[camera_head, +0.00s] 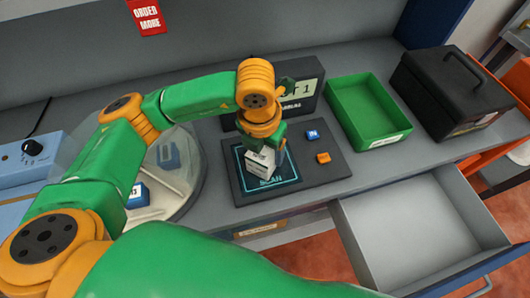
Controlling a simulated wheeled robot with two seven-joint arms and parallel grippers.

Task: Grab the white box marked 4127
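A small white box (261,163) with dark print too small to read is over the dark scan pad (240,186), inside its cyan square marked SCAN. The box looks tilted. My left gripper (266,148) points down from above and appears shut on the upper part of the box, hiding some of it. I cannot tell whether the box's lower edge touches the pad. My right gripper is not in view.
The pad has a blue button (313,135) and an orange button (323,158), with a dark display (303,92) behind. A green tray (372,134) and black case (432,110) stand right. An empty drawer (420,227) is open in front. A round carousel (190,150) with blue boxes is left.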

